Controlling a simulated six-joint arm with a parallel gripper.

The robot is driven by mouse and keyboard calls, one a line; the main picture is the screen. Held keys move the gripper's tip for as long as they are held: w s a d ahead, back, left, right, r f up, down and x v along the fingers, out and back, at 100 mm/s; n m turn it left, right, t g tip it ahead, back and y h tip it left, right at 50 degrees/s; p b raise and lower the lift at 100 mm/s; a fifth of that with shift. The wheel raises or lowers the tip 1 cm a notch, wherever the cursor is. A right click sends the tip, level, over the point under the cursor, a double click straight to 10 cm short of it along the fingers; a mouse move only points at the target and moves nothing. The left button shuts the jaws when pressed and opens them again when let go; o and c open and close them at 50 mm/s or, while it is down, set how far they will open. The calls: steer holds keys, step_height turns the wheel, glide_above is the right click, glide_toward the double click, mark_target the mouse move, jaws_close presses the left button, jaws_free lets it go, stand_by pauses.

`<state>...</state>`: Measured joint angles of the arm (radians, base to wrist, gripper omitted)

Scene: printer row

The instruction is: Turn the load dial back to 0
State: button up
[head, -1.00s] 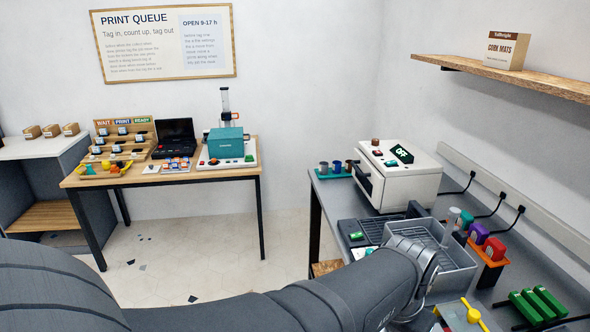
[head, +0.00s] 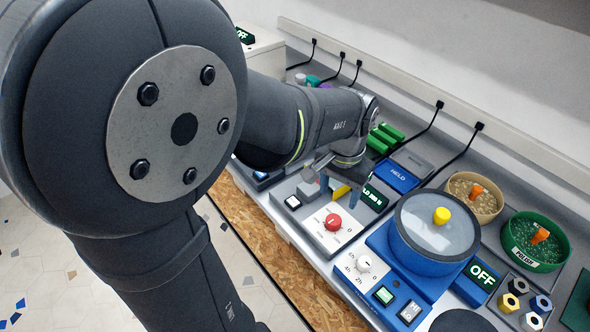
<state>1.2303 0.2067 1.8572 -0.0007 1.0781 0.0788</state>
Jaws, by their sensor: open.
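A red dial (head: 333,222) sits on a light grey panel (head: 316,238) in the head view, with printed marks around it, a 0 among them to its right. Its exact setting is too small to read. A dark display with green text (head: 375,197) is behind it, partly hidden. My gripper (head: 341,196) points down just behind the red dial, open, its two fingers apart. A yellow part (head: 340,187) shows between the fingers; I cannot tell whether they touch it. My gripper appears clear of the red dial.
A blue machine (head: 420,262) with a clear lid and a white dial (head: 363,264) stands to the right. Behind are a blue HELD block (head: 398,177) and green bars (head: 384,136). Bowls (head: 535,263) and hex nuts stand at far right. My arm covers the left.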

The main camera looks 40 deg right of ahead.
mark_target(334, 219)
step_height(334, 219, down, 10)
steer(key=shift+r, duration=0.2)
steer(key=shift+c, duration=0.3)
steer(key=c, duration=0.9)
